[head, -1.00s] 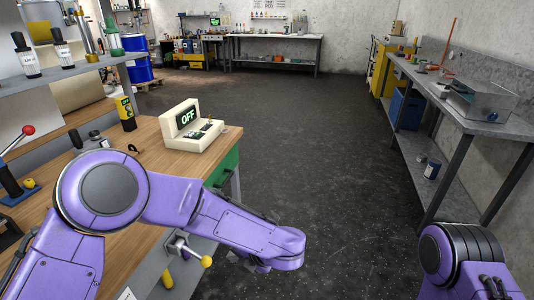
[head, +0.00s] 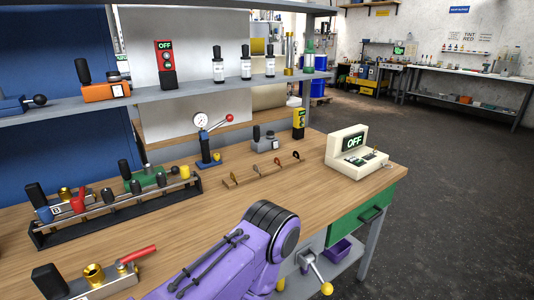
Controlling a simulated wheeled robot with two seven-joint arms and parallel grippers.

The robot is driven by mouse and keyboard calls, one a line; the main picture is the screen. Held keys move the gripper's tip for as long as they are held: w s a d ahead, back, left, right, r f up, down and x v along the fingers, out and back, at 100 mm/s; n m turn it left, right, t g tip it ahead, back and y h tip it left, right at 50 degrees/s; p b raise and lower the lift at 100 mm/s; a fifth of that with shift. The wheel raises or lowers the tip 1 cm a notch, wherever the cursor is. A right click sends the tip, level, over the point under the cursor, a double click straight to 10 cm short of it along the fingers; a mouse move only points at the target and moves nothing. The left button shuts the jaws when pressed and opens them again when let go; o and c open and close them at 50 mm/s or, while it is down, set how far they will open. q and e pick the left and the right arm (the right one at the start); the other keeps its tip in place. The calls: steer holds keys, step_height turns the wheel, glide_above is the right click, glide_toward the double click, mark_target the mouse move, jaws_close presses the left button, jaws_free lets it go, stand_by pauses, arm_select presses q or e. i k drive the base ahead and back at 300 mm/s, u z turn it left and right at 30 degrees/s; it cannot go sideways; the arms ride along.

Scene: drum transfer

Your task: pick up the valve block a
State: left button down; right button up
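Several valve blocks show in the head view, and I cannot read a letter A on any of them. A grey block (head: 100,287) with a brass fitting, a black knob and a red lever lies at the bench's front left, cut by the lower picture edge. A blue block marked with what looks like B (head: 57,209) sits in a long black rack (head: 120,212), with a green block (head: 146,181) behind it. One purple arm of mine comes in from the bottom centre over the bench's front edge. Neither gripper is in view.
The wooden bench (head: 215,211) has clear room in its middle. A pressure gauge stand (head: 206,150), a hook strip (head: 264,172), and a cream box reading OFF (head: 356,150) stand on it. A grey shelf (head: 205,87) hangs above. Open floor (head: 450,170) lies right.

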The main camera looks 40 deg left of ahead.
mark_target(96, 283)
steer(key=u, duration=2.65)
